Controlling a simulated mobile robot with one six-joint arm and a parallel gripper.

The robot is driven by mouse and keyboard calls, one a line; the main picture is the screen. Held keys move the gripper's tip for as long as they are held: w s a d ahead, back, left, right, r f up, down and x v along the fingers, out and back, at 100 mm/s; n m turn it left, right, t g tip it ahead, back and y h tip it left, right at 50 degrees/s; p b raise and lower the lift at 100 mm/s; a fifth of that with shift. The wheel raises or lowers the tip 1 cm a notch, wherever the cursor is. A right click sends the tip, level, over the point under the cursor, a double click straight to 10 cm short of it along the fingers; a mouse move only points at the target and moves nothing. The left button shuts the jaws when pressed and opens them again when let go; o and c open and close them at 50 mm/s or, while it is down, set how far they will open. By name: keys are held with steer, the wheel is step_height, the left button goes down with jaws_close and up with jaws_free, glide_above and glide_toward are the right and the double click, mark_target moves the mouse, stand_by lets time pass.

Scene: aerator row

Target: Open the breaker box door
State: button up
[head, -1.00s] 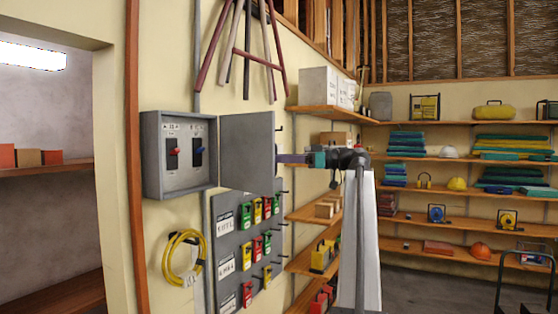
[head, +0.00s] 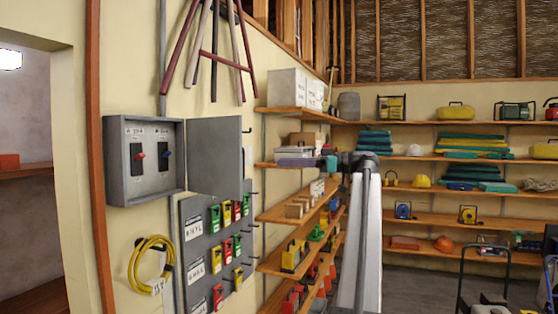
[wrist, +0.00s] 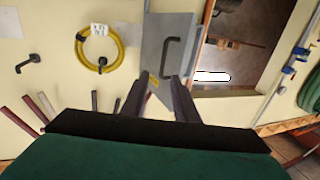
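The grey breaker box (head: 124,165) is on the wall at the left of the head view. Its door (head: 215,155) stands swung well open on the right-hand hinge, showing a red and a blue switch inside. My gripper (head: 277,157) is to the right of the door's free edge, with a visible gap in the picture. In the wrist view my gripper (wrist: 159,76) has its two dark fingers apart, with nothing seen held between them. Beyond them is a grey panel (wrist: 155,35) with a black handle (wrist: 172,55), apparently the door.
A yellow cable coil (head: 152,262) hangs under the box. A grey board (head: 190,245) with coloured locks is below the door. Wooden shelves (head: 290,110) with boxes stand behind my arm. A black cart (head: 487,248) is at lower right.

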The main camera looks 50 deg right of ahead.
steer(key=shift+s+d, duration=0.15)
jaws_close()
steer(key=s+a+n+t+h+b, duration=0.1)
steer(key=a+n+t+h+b, duration=0.1)
steer(key=a+n+h+b, duration=0.7)
steer(key=shift+s+a+f+n+t+h, duration=0.3)
steer(key=shift+s+a+f+n+h, duration=0.1)
steer(key=shift+a+h, duration=1.2)
